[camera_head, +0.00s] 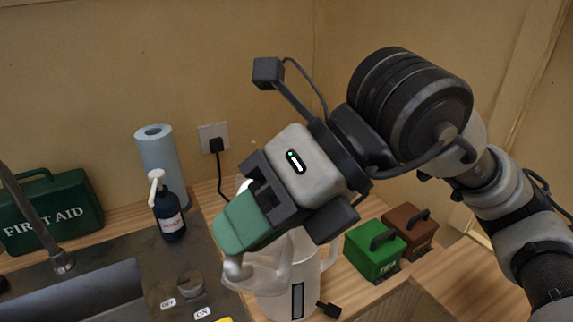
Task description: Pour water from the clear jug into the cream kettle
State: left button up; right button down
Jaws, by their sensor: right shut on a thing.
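My right gripper (240,228) reaches in from the upper right and points down to the left, its green finger in front. It is shut on the clear jug (262,272), a see-through pale shape just below the finger. The gripper hides the jug's upper part, and I cannot tell its tilt exactly or see any water stream. The cream kettle (309,285) stands on the counter behind and right of the jug, with a dark level window and a handle on its right. The jug overlaps the kettle's left side in the picture; the kettle's top is largely hidden. My left gripper is out of view.
A sink (75,298) with a tap (60,262) is at lower left. A dark pump bottle (170,218), a paper roll (160,160) and a green first aid box (50,213) stand behind it. Green (371,250) and brown (411,228) boxes stand right of the kettle.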

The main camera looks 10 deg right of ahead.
jog(key=shift+w+d+r+m+g+y+p, duration=0.25)
jog(key=shift+w+r+g+p, duration=0.15)
jog(key=shift+r+p, duration=0.25)
jog(key=shift+w+d+r+m+g+y+p, duration=0.1)
jog(key=shift+w+r+m+g+y+p, duration=0.2)
jog(key=shift+r+p, duration=0.35)
jog(key=shift+w+r, duration=0.15)
jog(key=shift+r, duration=0.05)
jog(key=shift+w+d+r+m+g+p, duration=0.15)
jog(key=shift+w+r+m+g+p, duration=0.15)
jog(key=shift+r+g+p, duration=0.15)
jog(key=shift+w+d+r+y, duration=0.1)
jog(key=shift+w+r+y, duration=0.15)
jog(key=shift+y, duration=0.1)
jog(key=shift+w+d+r+m+g+p, duration=0.2)
jog(key=shift+w+r+m+g+p, duration=0.2)
jog(key=shift+p, duration=0.15)
jog(key=shift+w+d+r+y, duration=0.15)
jog(key=shift+w+r+y, duration=0.15)
jog(key=shift+y, duration=0.2)
jog(key=shift+w+d+r+m+g+p, duration=0.3)
jog(key=shift+w+m+g+p, duration=0.1)
jog(key=shift+w, duration=0.15)
dwell(0.4)
jog(key=shift+f, duration=0.1)
